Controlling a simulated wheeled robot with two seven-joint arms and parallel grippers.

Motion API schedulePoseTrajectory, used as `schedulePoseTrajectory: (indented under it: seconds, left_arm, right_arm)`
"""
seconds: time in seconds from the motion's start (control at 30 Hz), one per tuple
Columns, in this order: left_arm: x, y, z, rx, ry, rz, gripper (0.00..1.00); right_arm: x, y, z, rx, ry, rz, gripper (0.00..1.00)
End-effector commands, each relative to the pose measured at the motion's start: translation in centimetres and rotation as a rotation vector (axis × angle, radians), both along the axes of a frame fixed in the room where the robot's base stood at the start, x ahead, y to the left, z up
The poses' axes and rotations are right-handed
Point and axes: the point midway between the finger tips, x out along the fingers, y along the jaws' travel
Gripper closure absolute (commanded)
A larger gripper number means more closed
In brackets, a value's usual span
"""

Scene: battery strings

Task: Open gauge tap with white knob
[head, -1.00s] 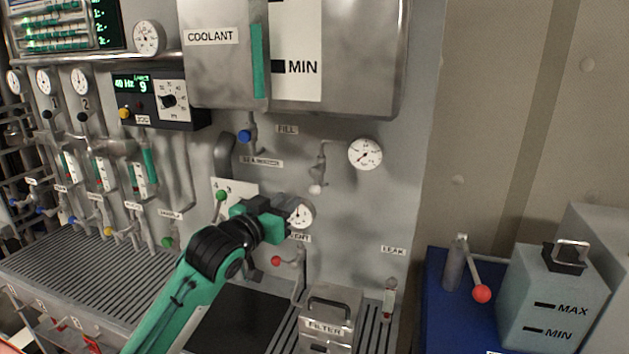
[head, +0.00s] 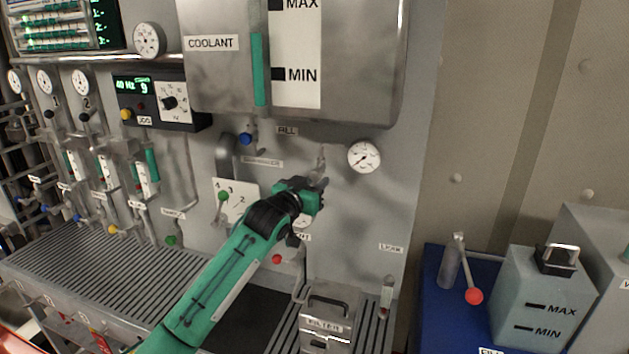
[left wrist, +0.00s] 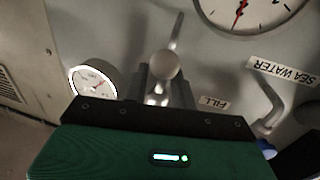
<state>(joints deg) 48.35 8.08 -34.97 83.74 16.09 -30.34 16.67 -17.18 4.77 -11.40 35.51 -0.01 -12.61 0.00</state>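The tap with the white knob is on the grey wall below and left of a small round gauge (head: 364,156). In the head view my left gripper (head: 318,184) covers the knob, and only the upper pipe of the tap (head: 321,164) shows above it. The gauge also shows at left there (left wrist: 93,80). My right gripper is not in view.
The coolant tank (head: 350,70) hangs above. A blue-knobbed tap (head: 246,139) is to the left, a green knob (head: 223,196) and a red knob (head: 277,259) lie lower. The filter box (head: 328,312) stands below. The wall right of the gauge is clear.

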Motion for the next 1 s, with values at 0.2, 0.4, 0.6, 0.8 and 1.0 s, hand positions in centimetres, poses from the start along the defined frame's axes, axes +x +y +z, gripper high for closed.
schedulePoseTrajectory:
  seconds: [0.2,0.4,0.6,0.8,1.0]
  left_arm:
    - [0.1,0.0,0.0,0.0,0.0,0.0,0.74]
    - [0.0,0.0,0.0,0.0,0.0,0.0,1.0]
    - [0.0,0.0,0.0,0.003,-0.002,0.0,1.0]
    - [0.1,0.2,0.2,0.049,-0.017,0.001,1.0]
    - [0.2,0.4,0.4,0.161,-0.054,0.002,1.0]
  right_arm:
    - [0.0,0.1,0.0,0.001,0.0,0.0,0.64]
    - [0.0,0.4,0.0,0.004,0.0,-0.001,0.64]
    - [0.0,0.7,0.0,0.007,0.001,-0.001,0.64]
    - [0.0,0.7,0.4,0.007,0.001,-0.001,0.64]
    - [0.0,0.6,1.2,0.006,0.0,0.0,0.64]
